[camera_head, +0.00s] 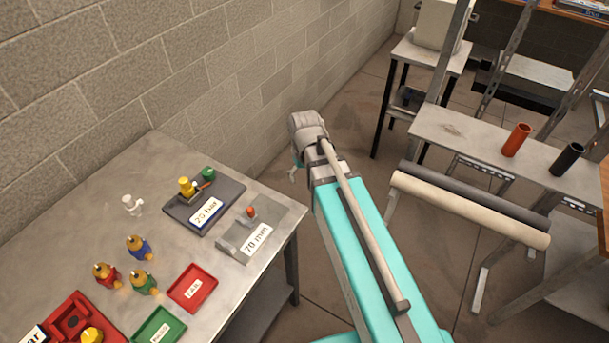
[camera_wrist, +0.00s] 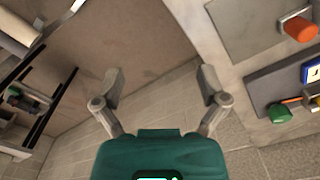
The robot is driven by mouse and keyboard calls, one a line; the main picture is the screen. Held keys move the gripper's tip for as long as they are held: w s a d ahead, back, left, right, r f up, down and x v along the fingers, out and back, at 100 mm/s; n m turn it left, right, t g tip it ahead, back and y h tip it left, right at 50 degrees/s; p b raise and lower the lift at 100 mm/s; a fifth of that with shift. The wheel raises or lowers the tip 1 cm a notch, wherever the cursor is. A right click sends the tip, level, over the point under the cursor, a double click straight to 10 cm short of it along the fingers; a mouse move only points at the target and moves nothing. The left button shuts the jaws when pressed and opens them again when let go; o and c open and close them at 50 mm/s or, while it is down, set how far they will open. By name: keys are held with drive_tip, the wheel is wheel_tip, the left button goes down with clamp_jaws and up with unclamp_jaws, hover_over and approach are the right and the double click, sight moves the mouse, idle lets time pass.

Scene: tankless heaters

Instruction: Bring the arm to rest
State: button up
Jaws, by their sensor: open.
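My gripper (camera_wrist: 160,84) is open and empty in the wrist view, its two grey fingers spread apart with only floor and wall behind them. In the head view my turquoise arm (camera_head: 370,260) reaches up from the bottom, and its wrist end is in the air just right of the workbench (camera_head: 75,208). The gripper fingers are mostly hidden there behind the wrist. Nothing touches the fingers in the wrist view.
On the bench are a dark plate labelled 20 bar (camera_head: 225,193), a grey plate labelled 70 mm (camera_head: 277,218), several coloured fittings, a red tray (camera_head: 192,288) and a green tray (camera_head: 156,327). A block wall (camera_head: 190,80) stands behind. A rack with rolls (camera_head: 470,207) stands at right.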

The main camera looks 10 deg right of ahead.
drive_tip(key=s+d+m, duration=0.2)
drive_tip(key=s+d, duration=0.3)
drive_tip(key=d, duration=0.1)
drive_tip(key=shift+s+d+m, duration=0.2)
drive_tip(key=shift+s+m, duration=0.15)
drive_tip(key=shift+m, duration=0.05)
idle(0.8)
drive_tip(key=w+a+r+n+p, duration=0.4)
drive_tip(key=w+a+n, duration=0.4)
drive_tip(key=w+a, duration=0.5)
drive_tip(key=w+a+r+n+p, duration=0.2)
drive_tip(key=a+n, duration=0.3)
drive_tip(key=a, duration=0.6)
drive_tip(key=w+a+r+n+p, duration=0.2)
drive_tip(key=a+n, duration=0.3)
drive_tip(key=a, duration=0.7)
drive_tip(key=shift+a, duration=0.15)
drive_tip(key=shift+f, duration=0.2)
